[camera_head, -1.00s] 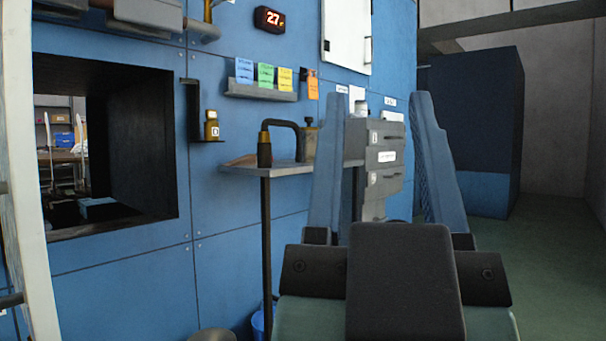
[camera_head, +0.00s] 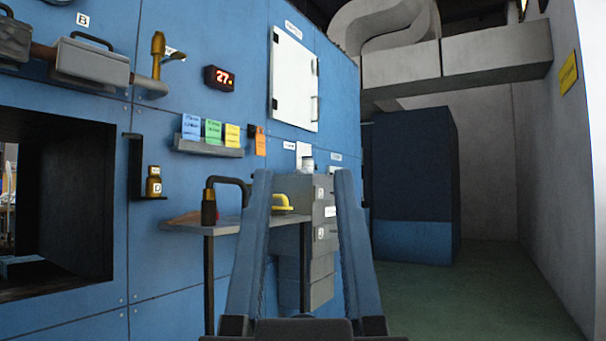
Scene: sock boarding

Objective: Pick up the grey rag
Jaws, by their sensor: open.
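I cannot make out a grey rag in this view. My gripper (camera_head: 303,178) is at the bottom centre, its two long blue fingers pointing up and well apart, with nothing held between them. Behind the fingers is a small grey wall table (camera_head: 235,227), partly hidden by the left finger. On the table are a dark bent pipe with a brass fitting (camera_head: 209,207), a yellow object (camera_head: 283,203) and a flat brownish thing (camera_head: 184,218) at the left edge, too small to identify.
A square wall opening (camera_head: 80,200) is at the left. A dark blue block (camera_head: 412,180) stands at the right. The green floor (camera_head: 470,300) is open there.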

